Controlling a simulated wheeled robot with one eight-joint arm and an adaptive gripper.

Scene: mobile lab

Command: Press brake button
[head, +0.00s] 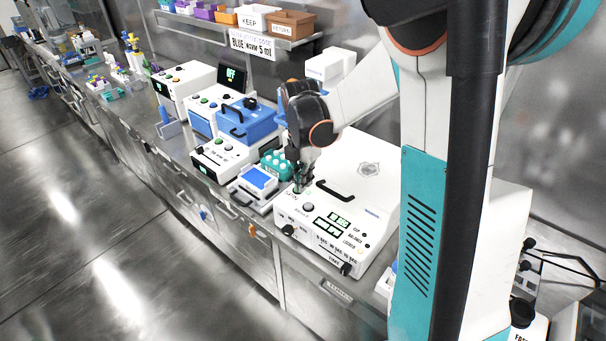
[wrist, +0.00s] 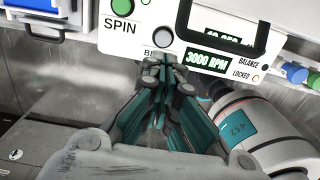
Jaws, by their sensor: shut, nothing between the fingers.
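The white centrifuge (head: 352,205) stands on the bench in the head view. In the wrist view its front panel has a round pale button (wrist: 163,36) above a label of which only the start, "B", shows; my fingers cover the rest. A green button (wrist: 128,13) sits left of it, above the word "SPIN". My gripper (wrist: 161,62) is shut and empty, its fingertips just below the pale button in the picture. I cannot tell whether they touch the panel. In the head view my gripper (head: 300,183) points down at the centrifuge's left front part.
A display (wrist: 207,61) reads "3000 RPM", right of my fingertips. The centrifuge's dark handle (head: 334,191) lies close to my gripper. A tray with a blue pad (head: 259,178) and a teal rack (head: 276,163) of vials stand to the left. The floor in front is clear.

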